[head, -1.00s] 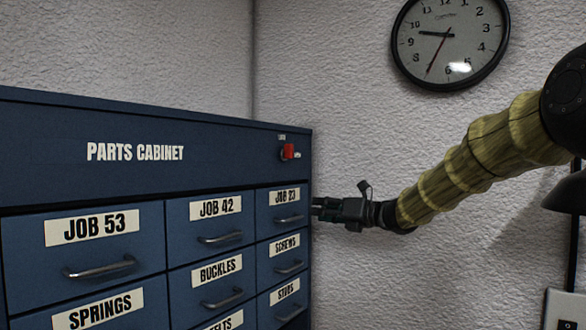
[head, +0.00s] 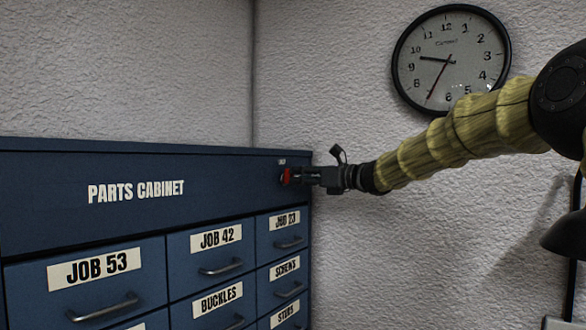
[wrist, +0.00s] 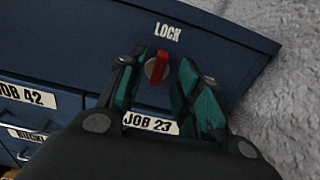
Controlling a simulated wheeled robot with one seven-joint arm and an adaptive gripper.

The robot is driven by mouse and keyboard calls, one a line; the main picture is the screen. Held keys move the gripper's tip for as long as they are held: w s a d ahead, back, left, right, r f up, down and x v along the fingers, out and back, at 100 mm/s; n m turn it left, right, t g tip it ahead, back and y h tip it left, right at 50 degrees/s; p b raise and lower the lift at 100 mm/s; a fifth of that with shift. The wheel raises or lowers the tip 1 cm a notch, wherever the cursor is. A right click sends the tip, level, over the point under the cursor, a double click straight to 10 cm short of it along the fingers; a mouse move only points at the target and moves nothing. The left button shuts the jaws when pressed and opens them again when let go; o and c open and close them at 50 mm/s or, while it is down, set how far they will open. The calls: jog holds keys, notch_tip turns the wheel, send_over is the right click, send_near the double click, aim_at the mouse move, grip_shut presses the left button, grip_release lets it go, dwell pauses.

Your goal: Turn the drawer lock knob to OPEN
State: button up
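The red drawer lock knob (head: 285,178) is on the upper right of the blue parts cabinet (head: 60,185). In the wrist view the knob (wrist: 157,67) has its red bar roughly upright, toward the word LOCK (wrist: 167,32). My gripper (head: 297,176) is at the knob, coming in from the right. In the wrist view my gripper (wrist: 158,78) is open, with one green-padded finger on each side of the knob. Gaps show between the fingers and the knob. I cannot tell how far the tips are from the cabinet face. The OPEN marking is not readable.
Drawers with metal handles sit below the knob, including JOB 23 (head: 285,222) and JOB 42 (head: 216,238). A rough white wall (head: 350,250) is close to the cabinet's right side. A clock (head: 451,60) hangs above my arm.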

aim_at(293, 175)
jog(key=shift+p+x, duration=0.75)
jog(key=shift+x, duration=0.95)
grip_shut()
